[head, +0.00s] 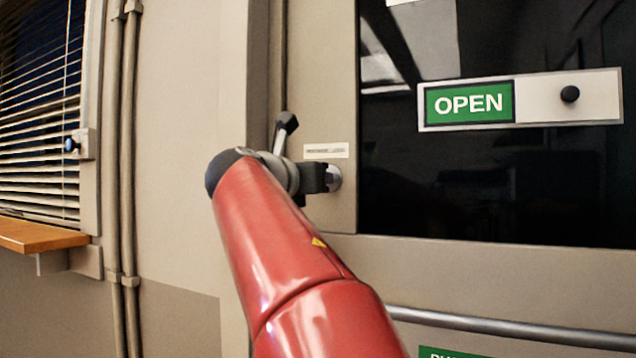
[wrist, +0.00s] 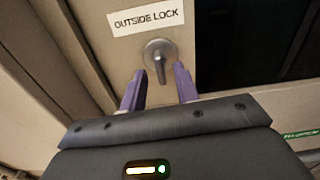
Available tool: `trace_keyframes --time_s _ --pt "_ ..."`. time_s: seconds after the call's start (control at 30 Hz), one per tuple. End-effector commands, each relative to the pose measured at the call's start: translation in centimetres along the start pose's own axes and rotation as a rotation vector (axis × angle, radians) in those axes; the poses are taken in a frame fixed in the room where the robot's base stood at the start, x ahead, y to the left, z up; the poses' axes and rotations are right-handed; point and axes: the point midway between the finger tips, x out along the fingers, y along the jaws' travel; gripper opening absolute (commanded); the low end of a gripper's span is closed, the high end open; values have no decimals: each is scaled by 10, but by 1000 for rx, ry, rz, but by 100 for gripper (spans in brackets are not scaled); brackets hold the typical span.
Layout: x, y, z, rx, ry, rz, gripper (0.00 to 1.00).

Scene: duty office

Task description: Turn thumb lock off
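The thumb lock (wrist: 160,55) is a round metal plate with a small turn piece, set on the beige door frame below a white label reading "OUTSIDE LOCK" (wrist: 146,16). In the wrist view the turn piece points down, nearly vertical in the picture. My gripper (wrist: 158,86) is open, its two purple fingers just below the lock, one to each side of the turn piece's line. I cannot tell whether they touch it. In the head view the lock's plate (head: 334,178) shows partly behind my gripper (head: 320,178), whose fingers are hard to make out there.
A dark glass panel (head: 500,190) with a green "OPEN" sliding sign (head: 470,103) is right of the lock. A horizontal metal bar (head: 500,327) crosses the door below. Pipes (head: 122,150), a wooden sill (head: 40,236) and window blinds (head: 40,110) are at the left.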

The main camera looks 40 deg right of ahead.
Motion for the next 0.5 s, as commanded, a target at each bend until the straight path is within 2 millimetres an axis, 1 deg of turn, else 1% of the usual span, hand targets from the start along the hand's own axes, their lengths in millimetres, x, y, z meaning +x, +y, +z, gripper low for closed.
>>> trace_keyframes --time_s 0.1,0.5 --pt "-13 0 0 1 -1 1 31" --pt "-51 0 0 0 -1 0 31"
